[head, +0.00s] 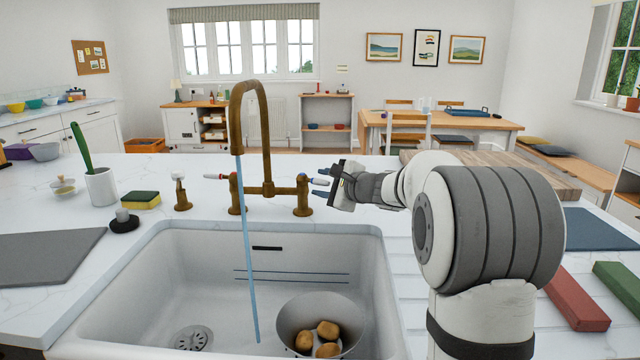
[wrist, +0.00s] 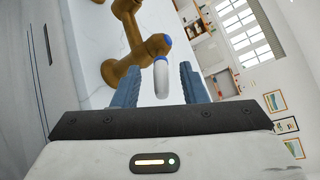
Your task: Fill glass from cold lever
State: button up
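The bronze bridge tap (head: 268,188) stands behind the white sink. A thin blue stream of water (head: 248,250) runs from its spout into the sink, left of the metal bowl. The blue-marked cold lever (head: 319,181), with a white handle, is on the right valve; it also shows in the wrist view (wrist: 161,78). The red-marked lever (head: 217,176) is on the left valve. My gripper (head: 328,190) is at the cold lever. In the wrist view its blue fingers (wrist: 160,72) are apart, with the white handle between them and gaps visible. I see no glass in either view.
A metal bowl (head: 290,322) with potatoes sits in the sink (head: 180,255), right of the drain (head: 193,338). A sponge (head: 141,200), a brush pot (head: 101,187) and a small bronze fitting (head: 181,193) stand left. Red (head: 577,298) and green blocks (head: 618,285) lie right.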

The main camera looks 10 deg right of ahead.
jog(key=v, duration=0.5)
jog(key=shift+s+d, duration=0.15)
jog(key=shift+s, duration=0.1)
jog(key=s+a+n+g+p, duration=0.4)
jog(key=s, duration=0.4)
jog(key=s+a+n+g+p, duration=0.3)
jog(key=s+a+n+p, duration=0.15)
jog(key=s, duration=0.35)
jog(key=s+d+n+g+h+p, duration=0.2)
jog(key=s+n+h+p, duration=0.2)
jog(key=s, duration=0.6)
jog(key=s+d+f+n+g+h+p, duration=0.1)
jog(key=s+d+n+g+h+p, duration=0.1)
jog(key=s+n, duration=0.4)
jog(key=s+h+p, duration=0.1)
jog(key=s+p, duration=0.1)
jog(key=s, duration=0.2)
jog(key=shift+s+d+h, duration=0.25)
jog(key=shift+d+h, duration=0.15)
jog(key=shift+s+f, duration=0.1)
jog(key=shift+f, duration=0.05)
